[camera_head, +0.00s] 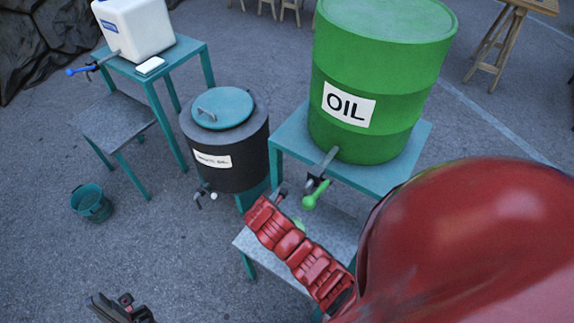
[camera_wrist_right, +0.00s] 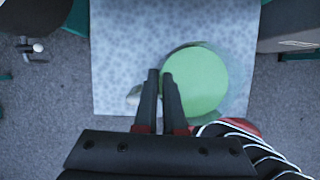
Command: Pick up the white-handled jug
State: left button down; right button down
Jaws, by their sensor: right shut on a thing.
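The jug (camera_wrist_right: 195,82) shows from above in the right wrist view, a clear round vessel with green liquid, on a speckled grey shelf. A pale piece, apparently its white handle (camera_wrist_right: 134,96), shows left of the fingers. My right gripper (camera_wrist_right: 161,74) is shut on the jug at its handle side, though the contact itself is hard to see. In the head view only a sliver of green (camera_head: 299,225) shows behind my red right arm. My left gripper (camera_head: 122,306) is at the bottom left of the head view, away from the jug; its jaw gap is unclear.
A green OIL drum (camera_head: 383,75) with a green-handled tap stands on a teal stand above the shelf (camera_head: 253,245). A black lidded barrel (camera_head: 226,145) is left of it. A white canister (camera_head: 137,26) and a teal bucket (camera_head: 91,203) are farther left.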

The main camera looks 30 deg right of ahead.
jog(key=s+a+b, duration=0.2)
jog(key=s+a, duration=0.1)
jog(key=a, duration=0.7)
jog(key=shift+s+a, duration=0.25)
jog(key=shift+s, duration=0.05)
jog(key=shift+a, duration=0.1)
